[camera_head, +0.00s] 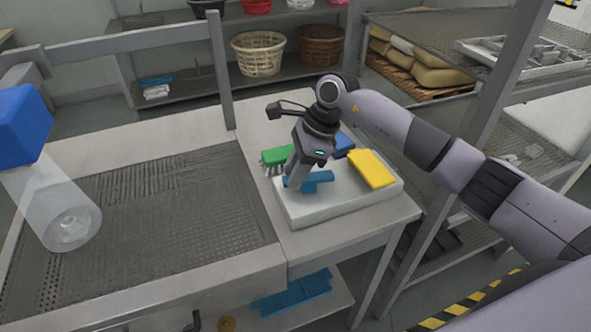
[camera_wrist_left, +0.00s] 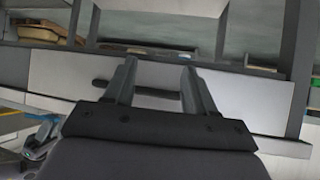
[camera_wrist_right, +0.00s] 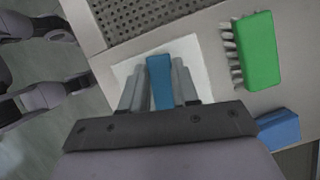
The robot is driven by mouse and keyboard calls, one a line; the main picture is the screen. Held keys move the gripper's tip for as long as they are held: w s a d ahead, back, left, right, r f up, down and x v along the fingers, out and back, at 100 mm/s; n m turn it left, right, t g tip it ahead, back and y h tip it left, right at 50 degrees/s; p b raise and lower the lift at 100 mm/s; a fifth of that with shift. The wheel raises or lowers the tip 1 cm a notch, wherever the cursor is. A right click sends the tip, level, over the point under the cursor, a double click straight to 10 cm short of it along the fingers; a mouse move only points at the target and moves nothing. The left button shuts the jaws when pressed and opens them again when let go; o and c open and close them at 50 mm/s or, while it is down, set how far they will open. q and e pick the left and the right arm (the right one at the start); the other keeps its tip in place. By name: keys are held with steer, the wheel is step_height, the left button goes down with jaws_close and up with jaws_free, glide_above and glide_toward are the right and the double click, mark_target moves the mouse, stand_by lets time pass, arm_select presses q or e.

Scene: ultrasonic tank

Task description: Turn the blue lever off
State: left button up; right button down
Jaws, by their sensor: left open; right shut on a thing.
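The blue lever (camera_head: 318,178) sits on the white tray-like base (camera_head: 335,207) at the right end of the counter. My right gripper (camera_head: 293,184) reaches down onto it from above and is shut on it. In the right wrist view, the blue lever (camera_wrist_right: 160,82) stands between the two fingers of the right gripper (camera_wrist_right: 160,72). The fingers hide its sides, and I cannot tell its exact angle. My left gripper (camera_wrist_left: 159,65) is open and empty in the left wrist view, in front of a pale panel with a dark handle. It is outside the head view.
A green brush (camera_head: 277,156), a blue brush (camera_head: 343,144) and a yellow block (camera_head: 371,169) lie close around my right gripper. A perforated metal basin (camera_head: 160,205) fills the counter's left side. A clear bottle-like thing (camera_head: 55,205) is at far left. Metal shelves (camera_head: 440,50) stand at right.

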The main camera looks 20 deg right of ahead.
steer(key=m, duration=0.2)
steer(key=w+m+t+b, duration=0.1)
steer(key=m, duration=0.1)
steer(key=shift+d+t+h+b, duration=0.2)
steer(key=shift+t+h+b, duration=0.1)
steer(key=m, duration=0.1)
steer(key=m+b, duration=0.1)
steer(key=m, duration=0.1)
steer(key=m+t+h, duration=0.1)
steer(key=shift+w+d+b, duration=0.3)
steer(key=shift+w+d, duration=0.05)
steer(key=shift+w, duration=0.05)
steer(key=m, duration=0.1)
steer(key=m+h+b, duration=0.1)
steer(key=m, duration=0.1)
steer(key=d+m+t+b, duration=0.1)
steer(key=shift+w+m+h, duration=0.25)
steer(key=shift+m+h, duration=0.05)
steer(key=shift+m, duration=0.1)
steer(key=shift+d+m+h+b, duration=0.2)
steer(key=shift+m+h+b, duration=0.2)
steer(key=shift+m, duration=0.4)
steer(key=shift+d+m+h+b, duration=0.15)
steer(key=shift+m+h+b, duration=0.25)
steer(key=shift+m, duration=0.4)
steer(key=c, duration=0.8)
jaws_free()
steer(key=shift+c, duration=0.2)
